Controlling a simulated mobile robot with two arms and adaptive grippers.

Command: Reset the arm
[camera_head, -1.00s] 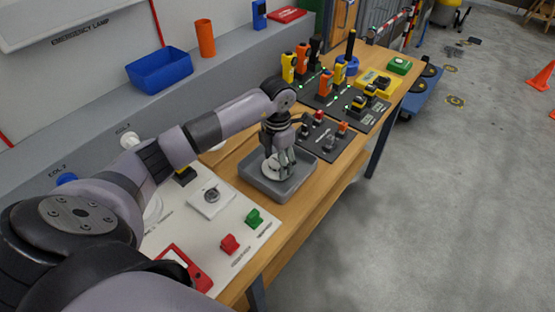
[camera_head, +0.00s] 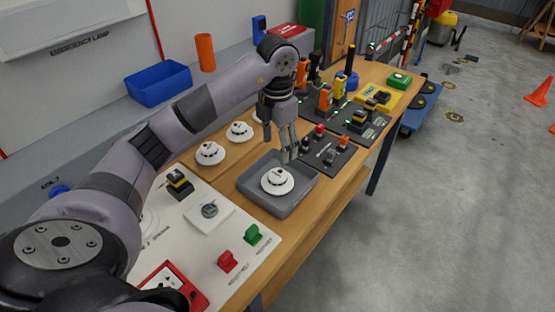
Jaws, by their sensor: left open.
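My left arm reaches in from the left over the bench. My left gripper (camera_head: 289,156) is open and empty, fingers pointing down, above the far edge of the grey tray (camera_head: 249,189). A white round detector-like disc (camera_head: 277,181) lies in the tray, apart from the gripper. Two similar white discs, a nearer one (camera_head: 210,153) and a farther one (camera_head: 239,131), sit on the wooden bench left of the tray. My right gripper is not in view.
A white panel (camera_head: 195,238) with red and green switches is in front. A dark switch panel (camera_head: 328,155) lies just beyond the gripper, with upright handheld devices behind. A blue bin (camera_head: 158,85) stands on the back ledge. Open floor is at right.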

